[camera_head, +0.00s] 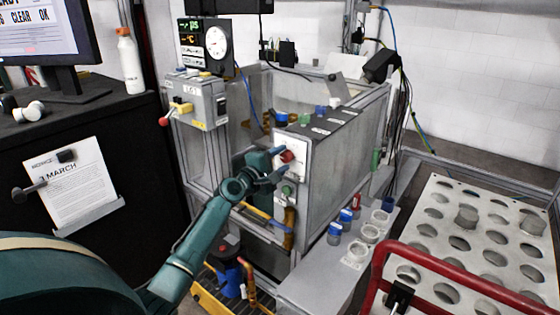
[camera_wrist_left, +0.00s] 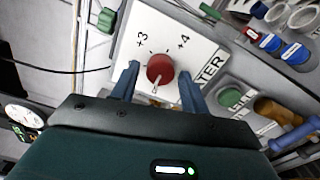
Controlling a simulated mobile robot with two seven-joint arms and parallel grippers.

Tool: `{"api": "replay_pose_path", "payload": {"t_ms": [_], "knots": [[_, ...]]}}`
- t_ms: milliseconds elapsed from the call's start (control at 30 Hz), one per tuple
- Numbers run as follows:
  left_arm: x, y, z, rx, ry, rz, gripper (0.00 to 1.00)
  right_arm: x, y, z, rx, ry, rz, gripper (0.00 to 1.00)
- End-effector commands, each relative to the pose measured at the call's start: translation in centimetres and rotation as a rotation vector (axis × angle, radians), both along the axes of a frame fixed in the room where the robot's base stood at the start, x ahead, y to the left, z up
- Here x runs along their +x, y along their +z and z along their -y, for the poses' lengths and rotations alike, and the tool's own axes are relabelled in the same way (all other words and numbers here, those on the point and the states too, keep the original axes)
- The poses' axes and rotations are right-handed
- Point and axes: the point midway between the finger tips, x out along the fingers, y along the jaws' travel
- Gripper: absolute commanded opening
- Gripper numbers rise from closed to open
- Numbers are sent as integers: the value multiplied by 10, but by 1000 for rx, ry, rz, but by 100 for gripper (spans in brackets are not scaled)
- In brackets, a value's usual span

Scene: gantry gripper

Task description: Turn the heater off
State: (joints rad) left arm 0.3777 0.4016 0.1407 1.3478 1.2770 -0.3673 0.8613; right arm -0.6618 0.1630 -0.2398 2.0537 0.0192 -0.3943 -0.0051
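A red round knob (camera_head: 287,156) sits on a white panel (camera_head: 303,148) on the front of the grey tank. In the left wrist view the red knob (camera_wrist_left: 160,69) has a pale pointer mark towards the gripper. The white panel (camera_wrist_left: 205,52) shows "+3", "+4" and a partly hidden word ending in "TER". My left gripper (camera_head: 276,166) is at the panel. Its blue-green fingers (camera_wrist_left: 158,88) are open, one on each side of the knob, with small gaps visible. My right gripper is not in view.
A green button (camera_wrist_left: 229,97) is beside the knob. A grey box with a red-tipped lever (camera_head: 165,121) stands left of the tank. Blue-capped jars (camera_head: 335,234) stand on a ledge below right. A red tubular frame (camera_head: 376,270) and a holed white rack (camera_head: 470,215) are at right.

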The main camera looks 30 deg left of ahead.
Motion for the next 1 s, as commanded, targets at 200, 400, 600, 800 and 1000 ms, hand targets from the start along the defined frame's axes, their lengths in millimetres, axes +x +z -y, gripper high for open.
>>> {"api": "replay_pose_path", "payload": {"t_ms": [200, 400, 600, 800, 1000], "knots": [[0, 0, 0, 2, 0, 0, 52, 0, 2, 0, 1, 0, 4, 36], [-6, -1, -1, 3, 1, -1, 52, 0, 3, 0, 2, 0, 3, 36], [-38, -1, -3, 4, 0, -3, 52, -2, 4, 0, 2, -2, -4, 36], [-82, -2, -6, 5, 0, -3, 52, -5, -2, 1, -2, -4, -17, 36], [-116, -2, -9, 2, 0, -2, 52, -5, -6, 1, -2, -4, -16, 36]]}}
